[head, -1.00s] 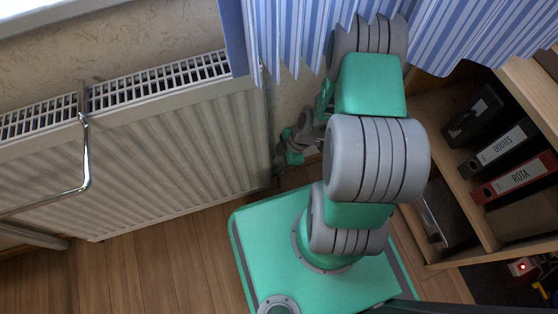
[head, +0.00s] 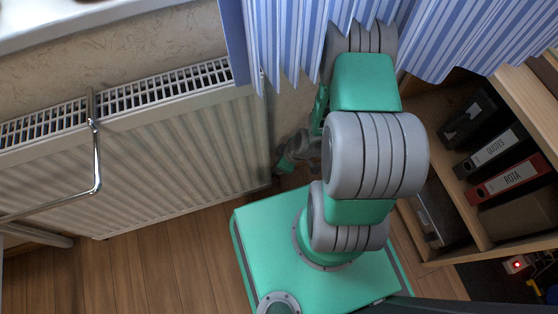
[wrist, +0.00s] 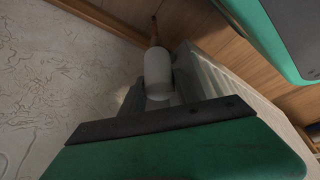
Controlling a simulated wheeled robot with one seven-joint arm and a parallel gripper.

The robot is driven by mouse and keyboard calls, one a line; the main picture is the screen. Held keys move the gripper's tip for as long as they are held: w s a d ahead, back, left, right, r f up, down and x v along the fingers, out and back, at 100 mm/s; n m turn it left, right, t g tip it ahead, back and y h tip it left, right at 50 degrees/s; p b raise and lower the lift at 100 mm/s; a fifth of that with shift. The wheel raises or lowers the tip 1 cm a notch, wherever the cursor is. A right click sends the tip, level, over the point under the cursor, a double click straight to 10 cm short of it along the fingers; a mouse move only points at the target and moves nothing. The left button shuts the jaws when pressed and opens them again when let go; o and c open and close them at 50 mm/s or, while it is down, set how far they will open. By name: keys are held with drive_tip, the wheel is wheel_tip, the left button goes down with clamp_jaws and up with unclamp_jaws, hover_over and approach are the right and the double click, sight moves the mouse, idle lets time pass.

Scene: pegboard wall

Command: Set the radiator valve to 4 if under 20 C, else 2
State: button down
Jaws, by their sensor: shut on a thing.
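The radiator valve (wrist: 157,68) is a white cylinder on a copper-coloured pipe (wrist: 154,32) in the wrist view. My gripper (wrist: 160,95) is shut on it, with the dark bar and green body filling the lower part of that view. The valve's numbers cannot be read. The white ribbed radiator (head: 170,150) is at the left in the head view, and its end also shows in the wrist view (wrist: 225,75). In the head view my wrist (head: 298,148) is low beside the radiator's right end, and the valve is hidden there. No temperature reading is visible.
A chrome rail (head: 97,160) hangs in front of the radiator. A blue striped curtain (head: 290,40) hangs over the arm's far side. A wooden shelf (head: 475,215) with binders, including a red one (head: 510,180), stands at right. Wooden floor (head: 150,270) is clear at lower left.

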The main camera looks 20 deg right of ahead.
idle(0.4)
drive_tip(key=c, duration=0.9)
unclamp_jaws()
